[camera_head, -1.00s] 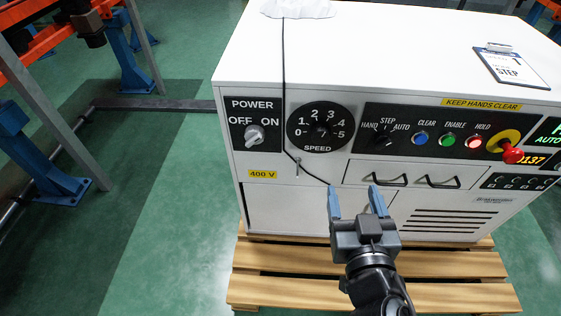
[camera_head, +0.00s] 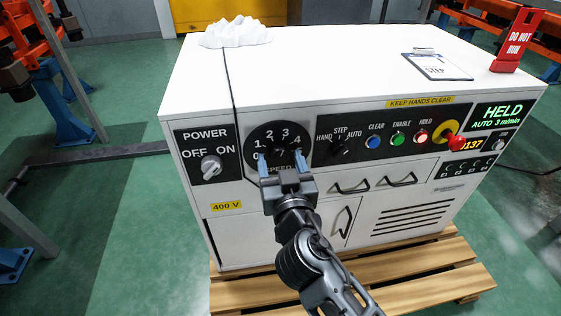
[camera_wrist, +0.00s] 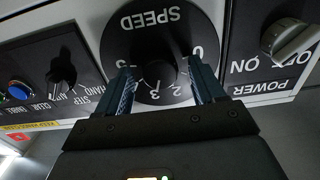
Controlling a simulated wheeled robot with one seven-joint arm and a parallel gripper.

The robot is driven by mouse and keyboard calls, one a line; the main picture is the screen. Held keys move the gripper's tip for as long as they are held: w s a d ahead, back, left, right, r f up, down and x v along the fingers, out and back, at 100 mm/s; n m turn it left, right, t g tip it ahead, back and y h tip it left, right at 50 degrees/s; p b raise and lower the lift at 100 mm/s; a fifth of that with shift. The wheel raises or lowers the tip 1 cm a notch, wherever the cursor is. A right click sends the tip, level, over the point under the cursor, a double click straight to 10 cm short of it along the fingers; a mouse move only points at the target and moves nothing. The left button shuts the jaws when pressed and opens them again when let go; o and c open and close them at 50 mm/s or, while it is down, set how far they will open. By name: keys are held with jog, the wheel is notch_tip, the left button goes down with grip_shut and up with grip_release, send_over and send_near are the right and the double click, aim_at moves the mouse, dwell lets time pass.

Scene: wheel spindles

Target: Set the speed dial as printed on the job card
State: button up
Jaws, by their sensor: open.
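The black speed dial (camera_head: 279,136) is on the left part of the cabinet's front panel, with numbers around its knob. My gripper (camera_head: 282,160) is in front of it, fingers open and hiding its lower part. In the wrist view the dial appears upside down, and its dark knob (camera_wrist: 157,50) lies between the two open fingers of my gripper (camera_wrist: 162,68). I cannot tell whether they touch it, nor exactly where its pointer stands. The job card (camera_head: 437,66) is on a clipboard on the cabinet top; "STEP" shows, the rest is too small to read.
The power switch (camera_head: 210,168) is left of the dial, the mode selector (camera_head: 340,147) right of it. Coloured buttons and a red stop button (camera_head: 456,144) follow. A display (camera_head: 498,117) reads "HELD AUTO 3 m/min". A black cable (camera_head: 229,80) runs down left of the dial.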

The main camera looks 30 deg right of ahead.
jog(key=c, duration=1)
jog(key=shift+c, duration=0.2)
jog(key=shift+n, duration=0.3)
jog(key=n, duration=0.3)
jog(key=shift+d, duration=0.1)
jog(key=n+p, duration=0.1)
jog(key=n, duration=0.3)
jog(key=n+p, duration=0.1)
jog(key=n, duration=0.3)
jog(key=shift+r+n, duration=0.1)
jog(key=shift+n, duration=0.2)
jog(key=shift+n+p, duration=0.75)
jog(key=shift+n, duration=1.05)
